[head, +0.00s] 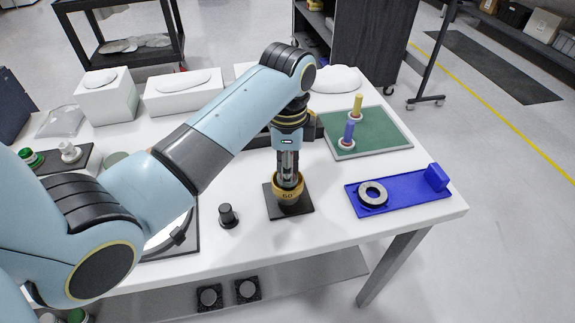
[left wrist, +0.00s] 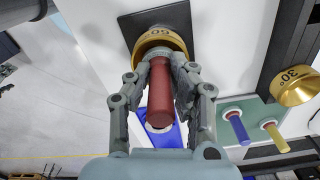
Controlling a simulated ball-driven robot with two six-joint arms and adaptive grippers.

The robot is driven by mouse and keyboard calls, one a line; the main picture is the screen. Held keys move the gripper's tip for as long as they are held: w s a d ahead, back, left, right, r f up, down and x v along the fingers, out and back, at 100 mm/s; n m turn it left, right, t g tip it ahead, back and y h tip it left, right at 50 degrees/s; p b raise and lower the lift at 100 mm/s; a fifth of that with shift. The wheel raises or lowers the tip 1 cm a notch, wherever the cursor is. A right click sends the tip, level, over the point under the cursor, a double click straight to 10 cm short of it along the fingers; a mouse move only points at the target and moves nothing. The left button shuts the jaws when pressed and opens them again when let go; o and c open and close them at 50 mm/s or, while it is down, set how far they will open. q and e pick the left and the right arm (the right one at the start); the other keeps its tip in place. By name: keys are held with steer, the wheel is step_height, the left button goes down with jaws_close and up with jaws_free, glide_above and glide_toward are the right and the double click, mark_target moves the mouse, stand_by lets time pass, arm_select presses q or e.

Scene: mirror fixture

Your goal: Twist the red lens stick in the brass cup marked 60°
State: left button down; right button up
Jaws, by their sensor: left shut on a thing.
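The brass cup (head: 288,196) marked 60° stands on a black square base on the white table; it also shows in the left wrist view (left wrist: 160,39). The red lens stick (left wrist: 160,92) stands with its lower end in this cup. My left gripper (head: 288,180) points down over the cup. In the left wrist view the fingers (left wrist: 160,62) are shut on the red stick from both sides, close to the cup's rim. The stick's end inside the cup is hidden. My right gripper is not in view.
A blue stick (head: 348,132) and a yellow stick (head: 358,106) stand on a green mat (head: 385,130). A blue tray (head: 405,197) with a dark ring lies at right. A black knob (head: 228,215) stands left of the cup. Another brass cup marked 30° (left wrist: 295,88) shows in the wrist view.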

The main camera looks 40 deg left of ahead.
arm_select(q)
steer(key=shift+f, duration=0.45)
stand_by(0.3)
steer(key=shift+r+n+p, duration=0.15)
steer(key=shift+n+p, duration=0.15)
steer(key=shift+p, duration=0.15)
steer(key=shift+n+p, duration=0.45)
steer(key=shift+n, duration=0.25)
steer(key=n, duration=0.2)
steer(key=shift+n, duration=0.3)
